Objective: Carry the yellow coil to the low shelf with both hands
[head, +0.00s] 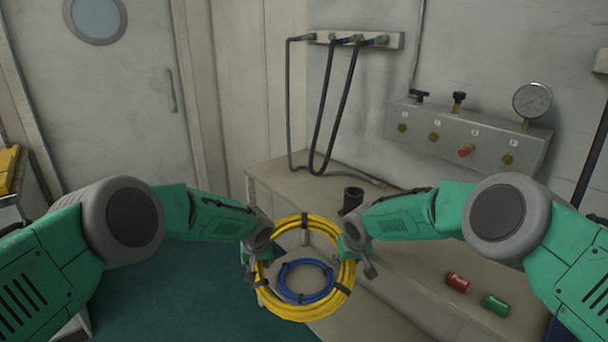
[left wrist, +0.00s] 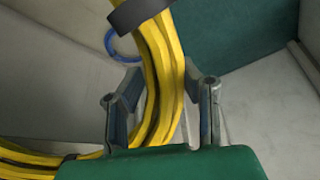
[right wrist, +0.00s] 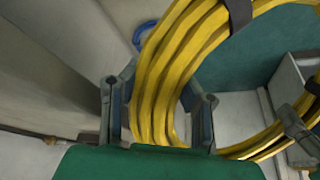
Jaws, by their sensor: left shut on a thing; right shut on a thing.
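The yellow coil (head: 292,312) is a ring of hose bound with dark straps, held up in front of me. My left gripper (head: 254,262) is shut on its left side and my right gripper (head: 357,256) on its right side. In the left wrist view the yellow coil (left wrist: 165,75) passes between the fingers (left wrist: 162,112). In the right wrist view its strands (right wrist: 165,85) run between the fingers (right wrist: 160,115). A pale low surface, apparently the low shelf (head: 365,318), lies below and behind the coil, partly hidden by it.
A blue coil (head: 305,296) shows through the yellow ring, apparently lying on the low surface. A bench (head: 400,245) behind carries a dark cup (head: 352,198), a red can (head: 458,282) and a green can (head: 496,304). A gauge panel (head: 468,138) and hanging hoses (head: 333,110) are on the wall.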

